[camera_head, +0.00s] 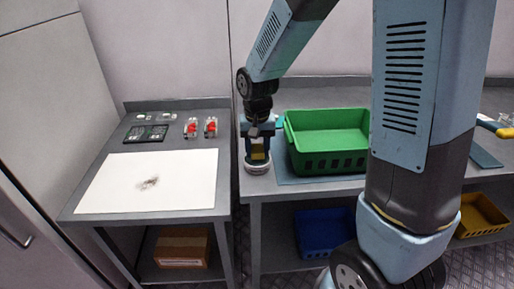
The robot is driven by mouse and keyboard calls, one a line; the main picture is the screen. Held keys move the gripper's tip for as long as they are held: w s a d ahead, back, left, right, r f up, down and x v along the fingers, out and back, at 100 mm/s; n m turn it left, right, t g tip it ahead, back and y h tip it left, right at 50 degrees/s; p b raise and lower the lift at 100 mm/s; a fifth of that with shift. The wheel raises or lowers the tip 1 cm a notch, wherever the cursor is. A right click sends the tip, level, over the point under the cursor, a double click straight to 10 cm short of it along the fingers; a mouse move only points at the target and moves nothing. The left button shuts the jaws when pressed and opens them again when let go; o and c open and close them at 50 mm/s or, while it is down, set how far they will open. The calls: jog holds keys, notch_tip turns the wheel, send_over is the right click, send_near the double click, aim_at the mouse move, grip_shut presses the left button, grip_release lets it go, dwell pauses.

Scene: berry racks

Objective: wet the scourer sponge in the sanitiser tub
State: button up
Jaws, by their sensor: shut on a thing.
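My gripper (258,148) points down at the left end of the right-hand bench. It is shut on a small yellow and dark block, which looks like the scourer sponge (259,156). Directly below is a round, pale-rimmed container (257,169), which looks like the sanitiser tub. The gripper and sponge hide most of its inside. I cannot tell whether the sponge is inside the tub or just above it.
A green crate (327,162) stands close right of my gripper. The left table holds a white board (185,190) with a dark smudge, a dark tray (146,134) and two red-and-white items (191,128). Blue (322,236) and yellow (482,216) crates sit below.

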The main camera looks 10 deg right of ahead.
aim_at(257, 148)
jog(key=shift+f, duration=0.35)
dwell(1.1)
jog(key=shift+r, duration=3.55)
